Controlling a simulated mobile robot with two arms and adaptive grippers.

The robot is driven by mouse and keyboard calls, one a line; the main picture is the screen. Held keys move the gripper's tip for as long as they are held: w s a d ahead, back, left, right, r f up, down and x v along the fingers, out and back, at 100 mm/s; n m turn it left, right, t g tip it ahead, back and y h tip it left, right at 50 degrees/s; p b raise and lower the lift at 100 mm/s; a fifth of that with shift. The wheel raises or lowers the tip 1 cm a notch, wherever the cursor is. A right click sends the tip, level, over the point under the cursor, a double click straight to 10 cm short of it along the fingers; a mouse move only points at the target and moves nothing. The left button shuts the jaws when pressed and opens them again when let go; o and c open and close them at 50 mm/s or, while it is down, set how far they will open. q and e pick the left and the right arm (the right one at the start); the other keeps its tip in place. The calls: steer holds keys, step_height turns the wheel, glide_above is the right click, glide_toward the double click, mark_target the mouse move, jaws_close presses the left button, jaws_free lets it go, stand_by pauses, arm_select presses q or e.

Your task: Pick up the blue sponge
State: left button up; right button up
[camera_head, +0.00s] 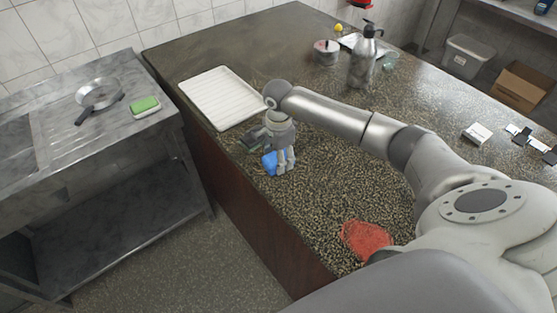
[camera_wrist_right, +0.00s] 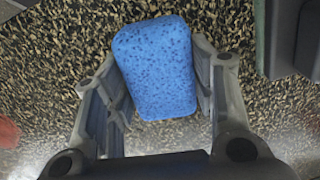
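The blue sponge (camera_head: 269,163) is at the left edge of the speckled counter. My right gripper (camera_head: 285,166) points down over it and hides part of it. In the right wrist view the sponge (camera_wrist_right: 155,68) sits between the two fingers (camera_wrist_right: 158,88), with a finger against each side and no clear gap. The gripper looks shut on it. I cannot tell whether the sponge is lifted off the counter. My left gripper is not in view.
A white ribbed tray (camera_head: 188,90) and a dark object (camera_head: 252,139) lie beyond the sponge. A red cloth (camera_head: 366,239) is nearer. A metal bottle (camera_head: 363,62) stands at the back. A steel table with a pan (camera_head: 98,93) and a green sponge (camera_head: 145,104) is across the gap.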

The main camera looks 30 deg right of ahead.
steer(key=shift+c, duration=0.9)
steer(key=shift+r, duration=0.1)
steer(key=shift+d+r+b, duration=0.1)
steer(key=shift+r+b, duration=0.35)
steer(key=shift+b, duration=0.2)
steer(key=r, duration=0.1)
steer(key=r+b, duration=0.1)
steer(key=shift+s+a+r+b, duration=0.25)
steer(key=shift+a+r+b, duration=0.1)
steer(key=shift+r, duration=0.05)
steer(key=s+a+r+b, duration=0.4)
steer(key=s+a+r, duration=0.4)
steer(key=s+r, duration=0.1)
steer(key=shift+s+a, duration=0.15)
steer(key=shift+s, duration=0.55)
steer(key=shift+r, duration=0.1)
